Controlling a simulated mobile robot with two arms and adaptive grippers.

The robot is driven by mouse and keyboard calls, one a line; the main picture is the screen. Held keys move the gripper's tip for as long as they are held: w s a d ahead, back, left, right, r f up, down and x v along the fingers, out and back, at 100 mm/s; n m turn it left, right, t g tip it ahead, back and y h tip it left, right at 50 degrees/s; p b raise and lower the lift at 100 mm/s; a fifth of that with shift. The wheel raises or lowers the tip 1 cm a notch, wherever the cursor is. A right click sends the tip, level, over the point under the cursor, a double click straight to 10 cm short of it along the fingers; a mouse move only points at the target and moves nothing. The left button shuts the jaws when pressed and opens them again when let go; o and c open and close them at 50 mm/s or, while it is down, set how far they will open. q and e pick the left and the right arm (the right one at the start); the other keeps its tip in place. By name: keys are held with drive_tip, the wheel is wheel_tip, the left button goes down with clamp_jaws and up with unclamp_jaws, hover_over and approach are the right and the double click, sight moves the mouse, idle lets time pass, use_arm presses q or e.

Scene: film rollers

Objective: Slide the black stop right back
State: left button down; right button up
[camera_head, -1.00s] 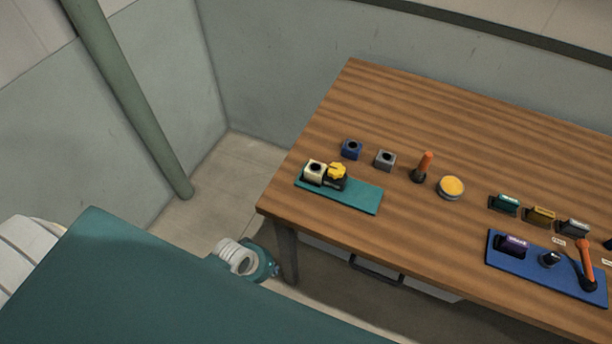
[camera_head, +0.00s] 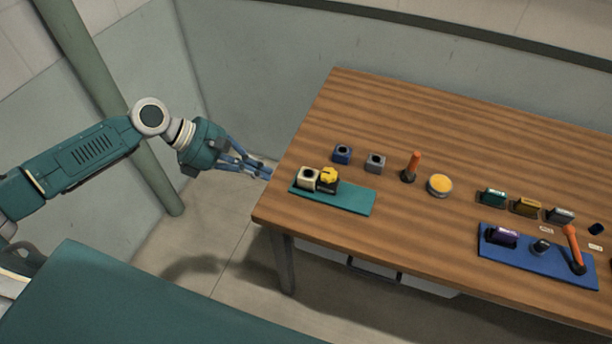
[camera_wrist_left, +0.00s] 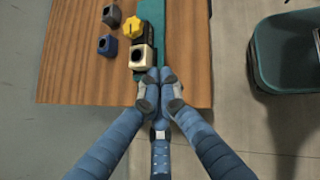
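A black block with a yellow knob (camera_head: 328,174) on top, which I take for the black stop (camera_head: 329,187), sits on the teal base plate (camera_head: 352,201) at the table's left end. A cream block (camera_head: 307,178) with a dark round hole is right beside it, on the left. My left gripper (camera_head: 267,173) is just off the table's left edge, level with the plate and apart from the blocks in this view. In the left wrist view its fingertips (camera_wrist_left: 160,84) are together and empty, in front of the cream block (camera_wrist_left: 142,57). My right gripper is not in view.
Behind the plate stand a blue block (camera_head: 342,154), a grey block (camera_head: 375,163), an orange-handled tool (camera_head: 411,166) and a yellow-topped tin (camera_head: 439,185). A blue plate (camera_head: 520,262) with parts lies at the right. The table's back is clear.

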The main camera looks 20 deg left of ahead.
use_arm(q)
drive_tip(key=n+p, duration=0.1)
drive_tip(key=p, duration=0.1)
approach(320, 184)
wheel_tip(320, 184, down, 3)
drive_tip(key=shift+s+f, duration=0.1)
drive_tip(key=shift+f, duration=0.05)
drive_tip(key=shift+w+d+p, duration=0.3)
drive_tip(key=shift+d, duration=0.25)
drive_tip(key=shift+w+d+p, duration=0.25)
drive_tip(key=shift+w+d, duration=0.05)
drive_tip(key=shift+d, duration=0.3)
drive_tip(key=shift+w+d+f, duration=0.1)
drive_tip(key=shift+w+d, duration=0.15)
drive_tip(key=shift+d, duration=0.3)
